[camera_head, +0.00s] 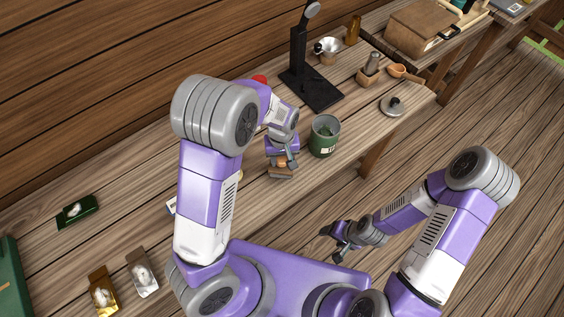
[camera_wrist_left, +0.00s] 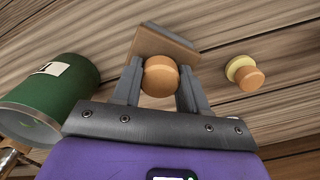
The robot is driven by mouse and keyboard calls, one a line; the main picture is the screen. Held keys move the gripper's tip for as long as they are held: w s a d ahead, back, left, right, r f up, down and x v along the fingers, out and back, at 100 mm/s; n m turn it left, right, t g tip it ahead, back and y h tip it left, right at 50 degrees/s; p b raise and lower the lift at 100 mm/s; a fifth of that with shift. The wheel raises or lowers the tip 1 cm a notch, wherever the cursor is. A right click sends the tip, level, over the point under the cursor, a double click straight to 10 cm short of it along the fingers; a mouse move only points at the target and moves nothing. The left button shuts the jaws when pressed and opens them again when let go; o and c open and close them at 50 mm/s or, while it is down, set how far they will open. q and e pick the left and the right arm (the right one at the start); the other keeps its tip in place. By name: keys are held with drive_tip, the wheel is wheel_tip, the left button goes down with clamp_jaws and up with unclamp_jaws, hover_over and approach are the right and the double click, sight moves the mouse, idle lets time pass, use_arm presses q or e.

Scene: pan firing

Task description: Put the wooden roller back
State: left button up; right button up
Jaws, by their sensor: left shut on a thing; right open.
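My left gripper (camera_head: 283,163) is over the bench, left of the green canister. In the left wrist view its fingers (camera_wrist_left: 160,85) are shut on the wooden roller (camera_wrist_left: 161,75), whose round orange end faces the camera. A wooden block (camera_wrist_left: 168,43) with a grey face lies just beyond the fingertips; it also shows under the gripper in the head view (camera_head: 281,174). I cannot tell whether roller and block touch. My right gripper (camera_head: 338,243) is open and empty, off the bench's front edge.
The green canister (camera_head: 325,148) stands close to the left gripper, also in the wrist view (camera_wrist_left: 52,98). A small yellow-and-orange knobbed piece (camera_wrist_left: 247,77) lies on the other side. A black stand (camera_head: 310,90), metal cup and lid (camera_head: 393,106) are farther back. Foil packets (camera_head: 143,277) lie front left.

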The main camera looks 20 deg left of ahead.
use_arm(q)
wheel_tip(320, 180, down, 3)
drive_tip(key=shift+r, duration=0.15)
drive_tip(key=shift+f, duration=0.2)
